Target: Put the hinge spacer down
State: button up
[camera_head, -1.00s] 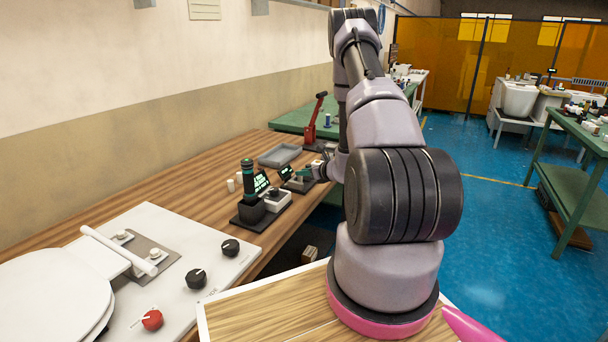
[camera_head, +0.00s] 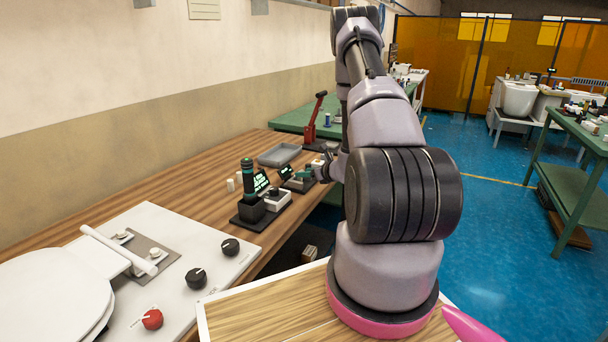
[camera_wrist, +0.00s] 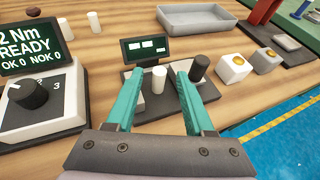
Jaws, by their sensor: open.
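A small white cylinder, which I take to be the hinge spacer (camera_wrist: 158,79), stands upright on the dark base of a small device with a display (camera_wrist: 145,48) in the wrist view. My gripper (camera_wrist: 159,88) has its two teal fingers apart, one on each side of the white cylinder. I see a gap between the cylinder and each finger. In the head view my gripper (camera_head: 304,173) is small, over the same device by the table's front edge, and the cylinder cannot be made out there.
A black knob (camera_wrist: 199,67) stands close to the right finger. A torque station (camera_wrist: 40,95) reading "READY" is at left. Two more white cylinders (camera_wrist: 93,21) and a grey tray (camera_wrist: 196,19) stand behind.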

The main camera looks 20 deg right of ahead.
jog(key=v, duration=1.1)
jog(key=s+a+r+n+g+y, duration=0.2)
jog(key=a+r+n+g+y, duration=0.15)
jog(key=a+r+n, duration=0.5)
jog(key=s+a+r+n+g+y, duration=0.25)
jog(key=a+r+n+y, duration=0.2)
jog(key=a+r, duration=0.7)
jog(key=s+a+r+n+g+h, duration=0.3)
jog(key=s+a+r+n+g, duration=0.15)
jog(key=s+r+n, duration=0.55)
jog(key=s+d+r+n+t+h, duration=0.3)
jog(key=s+r+n+h, duration=0.3)
jog(key=s, duration=0.3)
jog(key=shift+s+d+t+h, duration=0.3)
jog(key=shift+s+t, duration=0.05)
jog(key=shift+t, duration=0.4)
jog(key=shift+r, duration=0.15)
